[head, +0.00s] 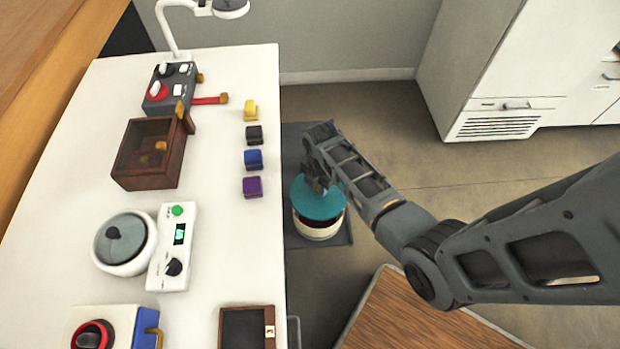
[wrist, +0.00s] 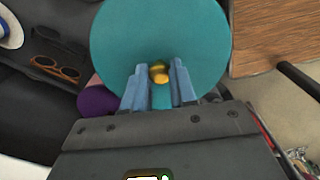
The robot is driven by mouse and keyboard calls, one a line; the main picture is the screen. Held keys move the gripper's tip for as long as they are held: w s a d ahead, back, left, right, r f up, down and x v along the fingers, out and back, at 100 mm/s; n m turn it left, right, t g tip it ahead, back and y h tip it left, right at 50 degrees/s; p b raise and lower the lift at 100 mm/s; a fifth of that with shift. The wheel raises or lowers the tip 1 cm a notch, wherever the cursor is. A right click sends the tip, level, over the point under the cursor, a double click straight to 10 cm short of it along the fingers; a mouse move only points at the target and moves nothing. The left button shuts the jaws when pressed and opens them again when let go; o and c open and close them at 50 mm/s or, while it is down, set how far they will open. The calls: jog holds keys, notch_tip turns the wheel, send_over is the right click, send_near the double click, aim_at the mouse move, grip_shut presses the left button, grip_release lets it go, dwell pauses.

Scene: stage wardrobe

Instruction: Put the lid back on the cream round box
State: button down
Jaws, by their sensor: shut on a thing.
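The teal round lid (head: 317,203) has a small yellow knob (wrist: 159,73). My gripper (head: 319,186) is shut on the lid by its knob; the wrist view shows the fingers (wrist: 159,82) either side of it. The cream round box (head: 319,232) stands low on a dark mat beside the white table. The lid is over the box, and a dark red band shows between the lid's near edge and the box's rim. The lid hides most of the box's opening. I cannot tell whether any edge touches.
The white table (head: 225,240) on the left carries several coloured blocks, a brown box (head: 150,155) and devices. A wooden surface (head: 420,315) is at lower right. The wrist view shows glasses (wrist: 55,68) and a purple thing (wrist: 97,101) beside the lid.

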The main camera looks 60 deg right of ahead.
jog(key=shift+f+b, duration=2.35)
jog(key=shift+f, duration=0.05)
jog(key=shift+f+b, duration=0.5)
jog(key=shift+f, duration=0.25)
jog(key=shift+p, duration=0.35)
jog(key=shift+f, duration=0.15)
dwell(0.5)
jog(key=c, duration=0.8)
grip_release()
jog(key=shift+o, duration=0.3)
